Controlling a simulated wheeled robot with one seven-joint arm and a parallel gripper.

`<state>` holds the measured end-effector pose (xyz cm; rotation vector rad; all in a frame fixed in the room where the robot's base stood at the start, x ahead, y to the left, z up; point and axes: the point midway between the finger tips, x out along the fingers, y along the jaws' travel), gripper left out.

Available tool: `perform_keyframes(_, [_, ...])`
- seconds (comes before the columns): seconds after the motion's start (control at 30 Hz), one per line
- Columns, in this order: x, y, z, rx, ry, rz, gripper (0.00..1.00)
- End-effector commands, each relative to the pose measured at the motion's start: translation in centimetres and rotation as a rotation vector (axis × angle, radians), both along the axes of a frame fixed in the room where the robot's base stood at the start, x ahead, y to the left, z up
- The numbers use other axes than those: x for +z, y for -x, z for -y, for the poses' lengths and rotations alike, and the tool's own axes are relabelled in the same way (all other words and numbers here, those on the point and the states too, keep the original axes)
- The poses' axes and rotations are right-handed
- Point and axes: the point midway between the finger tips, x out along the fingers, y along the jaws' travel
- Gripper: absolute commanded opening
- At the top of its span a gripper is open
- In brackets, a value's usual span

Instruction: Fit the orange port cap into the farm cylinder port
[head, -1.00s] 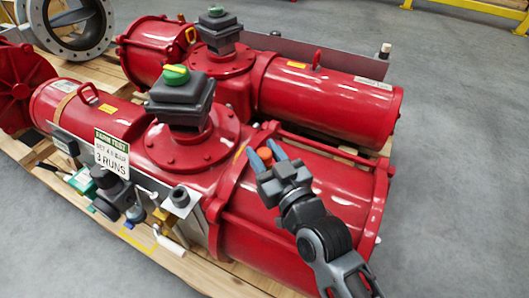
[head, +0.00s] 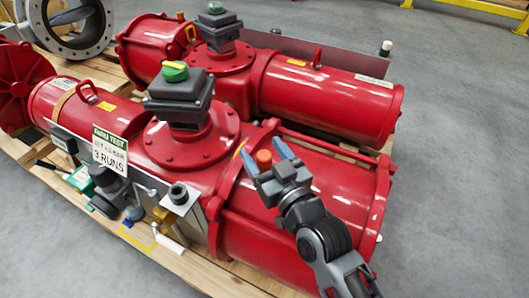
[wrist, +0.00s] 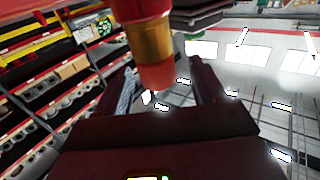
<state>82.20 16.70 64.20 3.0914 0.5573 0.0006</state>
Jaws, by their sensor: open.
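The orange port cap (head: 264,157) shows as a small round top at the near red cylinder (head: 290,210), by its flange. My gripper (head: 265,156) is open, with one blue finger on each side of the cap and a visible gap. In the wrist view, the orange-red cap end (wrist: 158,76) stands between the spread fingers (wrist: 167,88), apart from both. A brass band (wrist: 149,42) adjoins it, with a red part above. The port itself is hidden, so I cannot tell how fully the cap sits in it.
A black box with a green knob (head: 174,72) rises left of my gripper. A second red actuator (head: 330,95) lies behind. Grey floor (head: 455,170) is clear at right.

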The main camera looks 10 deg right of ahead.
Motion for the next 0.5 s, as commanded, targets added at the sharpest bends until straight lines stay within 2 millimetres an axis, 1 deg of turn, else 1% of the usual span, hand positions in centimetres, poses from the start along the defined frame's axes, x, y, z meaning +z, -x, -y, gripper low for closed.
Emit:
perform_keyframes(0.17, [-0.1,0.7,0.3,0.0,0.001,-0.002,0.69])
perform_keyframes(0.5, [0.0,5.4,2.0,0.001,0.001,-0.002,0.69])
